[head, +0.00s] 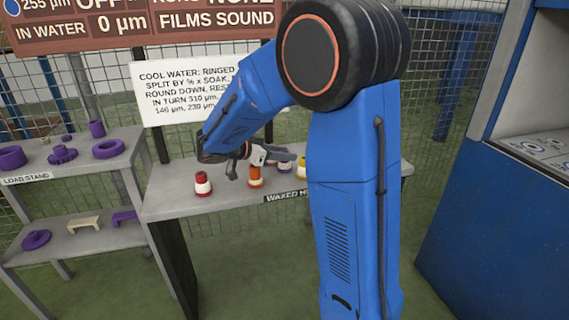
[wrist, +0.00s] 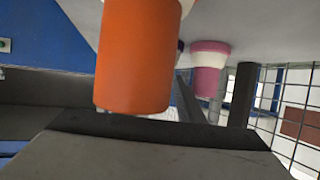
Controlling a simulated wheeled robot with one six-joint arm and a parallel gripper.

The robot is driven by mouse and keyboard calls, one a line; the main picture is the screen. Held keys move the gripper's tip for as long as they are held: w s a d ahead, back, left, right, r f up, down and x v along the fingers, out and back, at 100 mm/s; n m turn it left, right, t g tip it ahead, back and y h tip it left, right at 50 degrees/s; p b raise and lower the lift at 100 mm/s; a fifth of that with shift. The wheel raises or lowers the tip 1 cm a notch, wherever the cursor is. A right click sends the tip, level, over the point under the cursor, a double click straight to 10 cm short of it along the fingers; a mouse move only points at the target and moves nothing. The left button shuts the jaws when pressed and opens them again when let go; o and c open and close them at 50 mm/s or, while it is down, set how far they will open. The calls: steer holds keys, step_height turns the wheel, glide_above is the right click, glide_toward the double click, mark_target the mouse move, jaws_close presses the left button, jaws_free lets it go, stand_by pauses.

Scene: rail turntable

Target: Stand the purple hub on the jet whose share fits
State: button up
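Several purple parts stand on the load stand (head: 122,176) at the left in the head view. A toothed purple piece (head: 62,155), which may be the hub, lies between a purple cup (head: 12,157) and a purple ring (head: 108,150). My gripper (head: 246,164) is over the middle shelf, its fingers apart, close to an orange-topped piece (head: 256,172) on a pale base. That piece looms large in the wrist view (wrist: 135,60). I see nothing between the fingers. I cannot tell which things are the jets; pale discs (head: 530,146) show in the blue cabinet at the right.
The waxed-labelled shelf (head: 165,205) also bears red (head: 202,182), purple and yellow (head: 301,171) pieces. A white sign (head: 185,90) about cool water and splitting hangs behind, partly hidden by my arm. Mesh fencing stands behind.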

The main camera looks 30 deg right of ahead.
steer(key=shift+d+f, duration=0.1)
steer(key=shift+d, duration=0.1)
jaws_close()
step_height(320, 180, up, 10)
stand_by(0.6)
